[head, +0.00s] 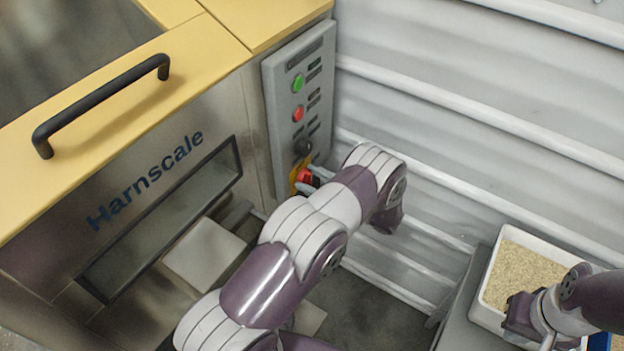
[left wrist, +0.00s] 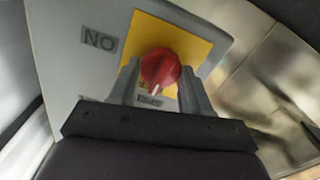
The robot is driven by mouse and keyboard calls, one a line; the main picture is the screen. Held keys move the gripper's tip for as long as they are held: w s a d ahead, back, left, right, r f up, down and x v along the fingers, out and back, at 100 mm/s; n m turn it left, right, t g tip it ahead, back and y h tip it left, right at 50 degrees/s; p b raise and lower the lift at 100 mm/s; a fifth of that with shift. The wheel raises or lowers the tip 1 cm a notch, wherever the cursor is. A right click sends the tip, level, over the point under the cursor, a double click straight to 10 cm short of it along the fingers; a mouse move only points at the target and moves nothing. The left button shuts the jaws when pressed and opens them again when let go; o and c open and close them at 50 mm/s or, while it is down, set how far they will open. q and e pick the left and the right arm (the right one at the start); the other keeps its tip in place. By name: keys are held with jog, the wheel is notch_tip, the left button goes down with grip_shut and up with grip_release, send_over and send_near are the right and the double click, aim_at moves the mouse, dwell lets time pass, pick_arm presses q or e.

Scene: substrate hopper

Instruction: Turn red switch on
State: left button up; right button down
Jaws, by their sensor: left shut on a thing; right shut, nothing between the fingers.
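The red switch (head: 305,176) is a rotary knob on a yellow plate, low on the grey control panel (head: 284,120). In the left wrist view the red knob (left wrist: 160,68) sits between the two fingers of my left gripper (left wrist: 160,82), which is shut on it. Its white mark points down in the picture, at a label partly hidden by the gripper. A label reading "NO" in this view, apparently ON upside down, is at the upper left. In the head view my left gripper (head: 311,180) is at the switch, partly hidden by my arm. My right gripper (head: 546,341) is shut and empty at lower right.
A green button (head: 298,83), a red button (head: 299,114) and a black knob (head: 303,147) sit above the switch. The yellow-topped Harnscale hopper (head: 130,95) stands left. A white tray of grainy substrate (head: 484,315) is near my right arm. A ribbed wall (head: 460,120) stands behind.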

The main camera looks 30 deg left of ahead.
pick_arm(q)
jog(key=shift+m, duration=0.3)
jog(key=m, duration=1.7)
jog(key=shift+w+f, duration=0.15)
jog(key=shift+w, duration=0.05)
jog(key=shift+m, duration=0.3)
jog(key=o, duration=1.1)
jog(key=shift+c, duration=0.2)
jog(key=shift+d, duration=0.1)
